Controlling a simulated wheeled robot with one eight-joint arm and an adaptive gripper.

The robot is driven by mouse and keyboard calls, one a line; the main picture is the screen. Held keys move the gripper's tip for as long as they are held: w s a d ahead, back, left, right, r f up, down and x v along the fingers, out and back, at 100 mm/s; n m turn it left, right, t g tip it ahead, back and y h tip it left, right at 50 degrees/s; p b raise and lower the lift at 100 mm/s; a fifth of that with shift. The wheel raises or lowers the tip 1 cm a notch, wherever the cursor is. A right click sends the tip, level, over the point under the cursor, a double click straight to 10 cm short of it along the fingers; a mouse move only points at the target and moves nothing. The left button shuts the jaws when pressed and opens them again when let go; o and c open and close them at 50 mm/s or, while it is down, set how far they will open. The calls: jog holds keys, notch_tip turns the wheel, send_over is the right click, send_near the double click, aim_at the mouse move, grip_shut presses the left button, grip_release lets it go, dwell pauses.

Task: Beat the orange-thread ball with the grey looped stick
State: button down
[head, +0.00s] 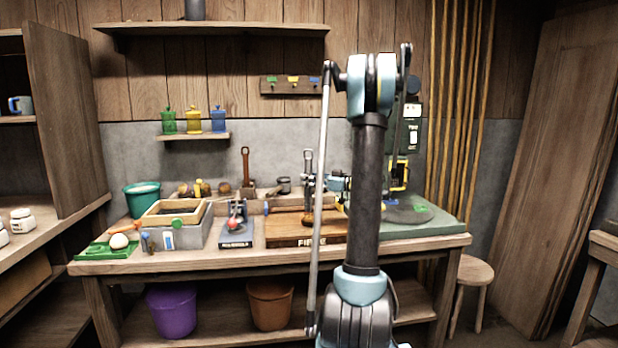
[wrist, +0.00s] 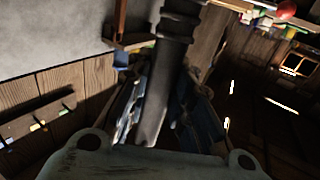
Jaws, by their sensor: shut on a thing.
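My gripper (wrist: 160,115) shows in the wrist view, its fingers on either side of a dark grey, ribbed, rod-like thing (wrist: 172,60), which it is shut on. This looks like the handle of the grey looped stick; its loop is not visible. In the head view my arm hides much of the middle right, and the gripper cannot be made out clearly. I cannot pick out the orange-thread ball for certain. A pale ball (head: 119,241) sits on a green tray at the left of the bench, beside an orange piece. The wrist view also shows a red round thing (wrist: 287,10).
The wooden bench (head: 190,259) carries a grey open box (head: 182,239), a labelled board (head: 290,230) and a teal bucket (head: 142,199). Purple (head: 172,312) and brown (head: 270,303) buckets stand below. A stool (head: 474,273) stands right. A shelf (head: 215,28) hangs above.

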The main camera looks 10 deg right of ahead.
aim_at(309, 159)
jog(key=shift+r, duration=1.55)
jog(key=shift+f, duration=0.1)
dwell(0.3)
dwell(1.2)
jog(key=shift+r, duration=2.6)
